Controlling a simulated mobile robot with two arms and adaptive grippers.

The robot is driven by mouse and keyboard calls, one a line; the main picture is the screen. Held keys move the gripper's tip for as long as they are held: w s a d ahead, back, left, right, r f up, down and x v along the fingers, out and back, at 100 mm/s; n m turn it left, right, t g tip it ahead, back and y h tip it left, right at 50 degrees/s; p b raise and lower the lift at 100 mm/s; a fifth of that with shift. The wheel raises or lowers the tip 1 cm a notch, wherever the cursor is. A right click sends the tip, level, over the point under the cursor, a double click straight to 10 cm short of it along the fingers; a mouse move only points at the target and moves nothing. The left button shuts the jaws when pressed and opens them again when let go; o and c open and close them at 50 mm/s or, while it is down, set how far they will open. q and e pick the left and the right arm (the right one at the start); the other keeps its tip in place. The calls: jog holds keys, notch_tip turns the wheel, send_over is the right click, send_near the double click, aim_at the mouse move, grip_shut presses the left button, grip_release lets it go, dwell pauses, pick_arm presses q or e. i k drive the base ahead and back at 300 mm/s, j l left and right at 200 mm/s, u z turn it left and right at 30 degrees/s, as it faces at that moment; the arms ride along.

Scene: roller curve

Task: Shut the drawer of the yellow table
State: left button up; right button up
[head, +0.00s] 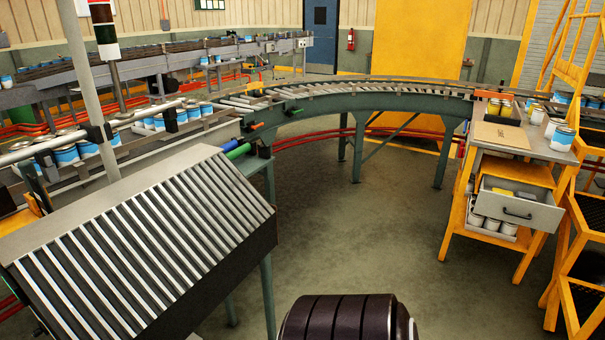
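The yellow table (453,226) stands at the right, with a grey top. Its drawer (520,206) is light grey with a dark handle (517,213) and is pulled out toward the front right. Some yellow and dark items show inside the drawer. Below it, a lower shelf holds several white cans (491,224). On the top are a brown clipboard or board (500,135), an open container with yellow items and several cans, one blue and white (562,138). Neither of my grippers is in view.
A curved roller conveyor (364,87) runs behind the table's left side. A sloped roller section (150,235) fills the left foreground. A yellow ladder-like frame (570,262) stands close to the table's right. Open floor (370,240) lies in the middle.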

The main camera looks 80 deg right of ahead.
aim_at(543, 214)
jog(key=z, duration=3.8)
jog(key=i+u, duration=0.1)
jog(key=i, duration=1.35)
